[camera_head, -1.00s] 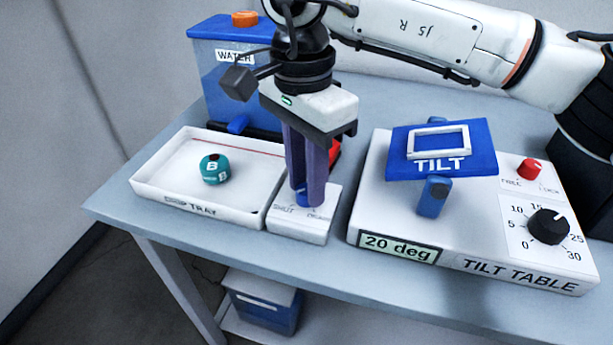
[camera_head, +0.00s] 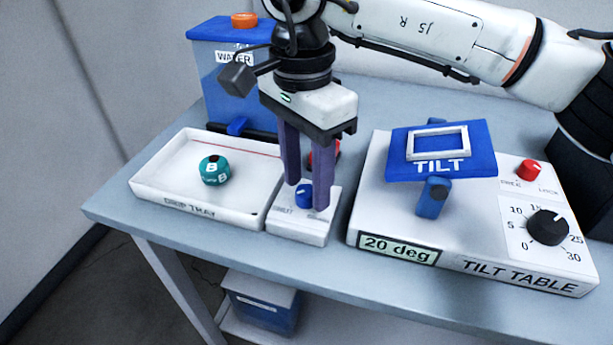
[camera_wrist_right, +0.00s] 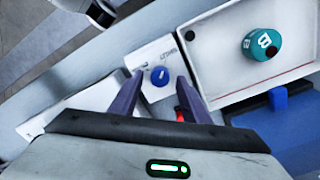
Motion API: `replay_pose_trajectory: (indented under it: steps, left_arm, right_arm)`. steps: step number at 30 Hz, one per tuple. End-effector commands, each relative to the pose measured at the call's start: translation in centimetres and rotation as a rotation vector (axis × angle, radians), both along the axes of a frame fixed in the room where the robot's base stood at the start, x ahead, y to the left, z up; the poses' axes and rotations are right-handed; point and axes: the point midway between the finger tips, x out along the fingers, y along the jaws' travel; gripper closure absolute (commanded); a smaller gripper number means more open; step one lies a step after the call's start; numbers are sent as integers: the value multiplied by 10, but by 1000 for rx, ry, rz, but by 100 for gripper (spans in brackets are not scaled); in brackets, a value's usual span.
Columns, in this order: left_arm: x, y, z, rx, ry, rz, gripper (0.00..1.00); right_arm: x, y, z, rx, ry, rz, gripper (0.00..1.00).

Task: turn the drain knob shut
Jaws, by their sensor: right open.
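The drain knob (camera_head: 303,196) is a small blue knob on a white block beside the drip tray. One printed label by it seems to read SHUT; its pointer direction is too small to tell. My right gripper (camera_head: 307,197) points down over the block, its two purple fingers open on either side of the knob. In the right wrist view the knob (camera_wrist_right: 159,75) shows between the fingertips, with visible gaps on both sides. My left gripper is not in view.
The tilt table (camera_head: 480,235) with a black dial is close on the right. A red part (camera_head: 330,152) shows behind the fingers.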

Motion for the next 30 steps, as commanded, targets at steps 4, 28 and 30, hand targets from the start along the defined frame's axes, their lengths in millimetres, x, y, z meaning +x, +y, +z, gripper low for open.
replay_pose_trajectory:
  steps: [4,28,30]
  left_arm:
    - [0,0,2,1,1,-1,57]
    - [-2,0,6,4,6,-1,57]
    - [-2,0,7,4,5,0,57]
  right_arm:
    - [1,1,25,2,-5,0,57]
    - [3,2,99,0,-1,0,57]
    - [3,2,99,0,-2,0,57]
